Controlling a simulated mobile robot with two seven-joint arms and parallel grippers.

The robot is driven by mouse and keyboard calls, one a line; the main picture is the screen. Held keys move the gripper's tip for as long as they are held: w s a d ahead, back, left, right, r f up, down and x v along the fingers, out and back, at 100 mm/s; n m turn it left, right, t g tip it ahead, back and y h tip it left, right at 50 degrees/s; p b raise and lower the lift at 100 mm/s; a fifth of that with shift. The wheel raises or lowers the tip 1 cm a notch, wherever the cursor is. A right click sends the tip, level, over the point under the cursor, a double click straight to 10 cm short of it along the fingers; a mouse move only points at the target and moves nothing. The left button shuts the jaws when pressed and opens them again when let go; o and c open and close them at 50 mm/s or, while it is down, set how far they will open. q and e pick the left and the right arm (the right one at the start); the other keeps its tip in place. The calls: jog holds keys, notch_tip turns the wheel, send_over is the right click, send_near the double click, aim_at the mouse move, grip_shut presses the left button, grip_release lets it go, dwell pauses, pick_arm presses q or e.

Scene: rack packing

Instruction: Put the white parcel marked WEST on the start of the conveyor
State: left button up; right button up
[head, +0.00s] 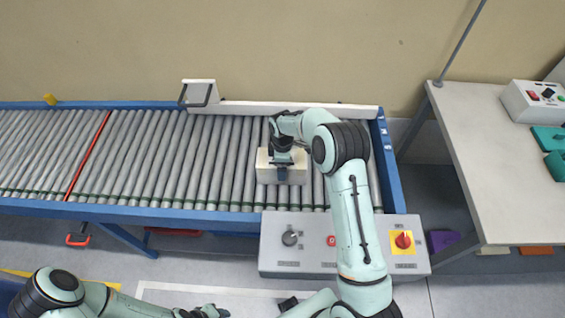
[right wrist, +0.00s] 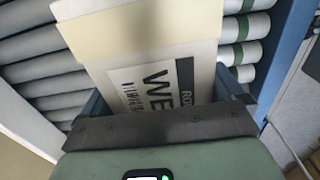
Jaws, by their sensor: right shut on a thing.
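The white parcel (head: 265,171) is on or just above the rollers near the right end of the conveyor (head: 225,160); I cannot tell if it touches them. In the right wrist view its label (right wrist: 160,88) shows the letters "WE", the rest hidden by the gripper. My right gripper (head: 282,172) is over the parcel from above and shut on it. My left gripper (head: 207,312) is low at the bottom of the head view, away from the conveyor; its fingers are too small to read.
A control box (head: 300,262) with a knob, a red button and a red-yellow switch stands before the conveyor's right end. A grey table (head: 480,150) is at the right. Rollers left of the parcel are clear. A red line (head: 88,155) crosses the rollers further left.

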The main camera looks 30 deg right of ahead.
jog(key=shift+f, duration=0.1)
jog(key=o, duration=1)
notch_tip(320, 180, up, 12)
jog(key=shift+r, duration=0.2)
jog(key=shift+a+f, duration=0.1)
